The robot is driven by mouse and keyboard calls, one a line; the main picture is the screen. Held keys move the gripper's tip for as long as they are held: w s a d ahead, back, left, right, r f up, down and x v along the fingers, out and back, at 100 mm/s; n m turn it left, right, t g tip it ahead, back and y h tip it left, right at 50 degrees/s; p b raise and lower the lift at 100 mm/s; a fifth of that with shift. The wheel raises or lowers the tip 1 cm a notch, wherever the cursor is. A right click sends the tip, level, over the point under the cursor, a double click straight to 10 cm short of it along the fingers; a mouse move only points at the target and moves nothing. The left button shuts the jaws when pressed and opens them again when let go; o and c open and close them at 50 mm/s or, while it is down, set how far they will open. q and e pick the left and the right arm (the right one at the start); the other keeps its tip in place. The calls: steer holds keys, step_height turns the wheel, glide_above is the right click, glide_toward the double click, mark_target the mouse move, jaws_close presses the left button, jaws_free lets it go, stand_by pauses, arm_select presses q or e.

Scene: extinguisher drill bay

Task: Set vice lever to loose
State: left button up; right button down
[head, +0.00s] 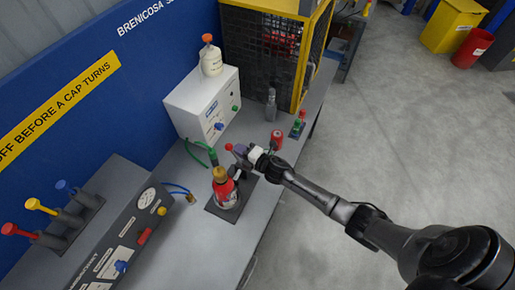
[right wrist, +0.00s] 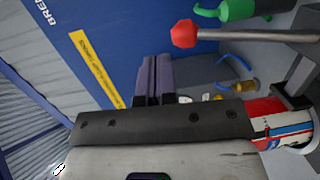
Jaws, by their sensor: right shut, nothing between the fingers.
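The vice lever shows in the right wrist view as a grey rod (right wrist: 255,35) ending in a red knob (right wrist: 185,33). In the head view its red knob (head: 229,147) shows just left of my right gripper (head: 240,151). My right gripper's fingers (right wrist: 153,80) are together and empty, apart from the knob in the right wrist view. A red extinguisher (head: 223,188) with a brass top stands upright on a dark base plate (head: 231,212); part of it shows in the right wrist view (right wrist: 285,125). The vice is largely hidden by my gripper. My left gripper is out of view.
A white box (head: 197,104) with a bottle on top (head: 211,61) stands behind. A green hose (head: 195,152) hangs near the extinguisher. A red can (head: 277,139) and grey bottle (head: 271,105) stand to the right. A gauge panel (head: 125,235) is at lower left.

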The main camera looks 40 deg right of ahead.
arm_select(q)
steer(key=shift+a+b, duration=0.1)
steer(key=shift+b, duration=0.45)
arm_select(e)
steer(key=s+d+r, duration=0.2)
steer(key=s+r, duration=0.4)
steer(key=s, duration=0.2)
steer(key=shift+s, duration=0.4)
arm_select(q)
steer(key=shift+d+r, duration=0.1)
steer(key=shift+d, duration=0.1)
